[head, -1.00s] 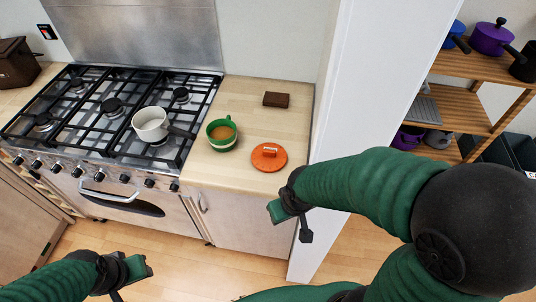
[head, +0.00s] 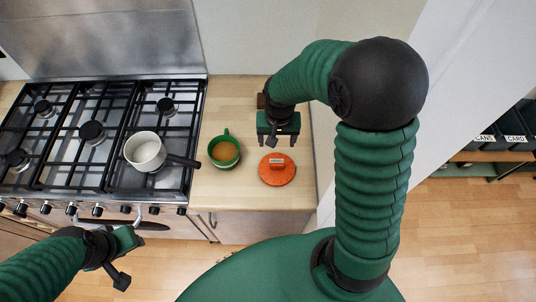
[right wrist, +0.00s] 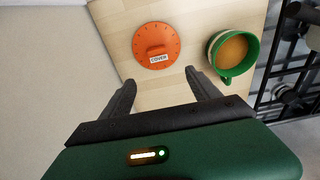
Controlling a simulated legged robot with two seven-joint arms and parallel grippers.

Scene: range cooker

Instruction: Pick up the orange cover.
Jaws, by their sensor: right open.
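The orange cover (head: 277,174) is a flat round lid with a raised handle, lying on the wooden counter. It also shows in the right wrist view (right wrist: 143,43), with a white label on its handle. My right gripper (head: 276,142) is open and empty, above the counter just behind the cover in the head view. In the right wrist view its two fingers (right wrist: 160,84) point toward the cover, which lies beyond the tips. My left gripper (head: 128,258) hangs low at the left, in front of the cooker; its jaws are not clear.
A green mug (head: 224,161) with brown contents stands left of the cover. A white saucepan (head: 140,160) sits on the cooker (head: 100,187), its dark handle reaching toward the counter. A brown block (head: 261,101) is partly hidden behind my right gripper. A white wall edge bounds the right.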

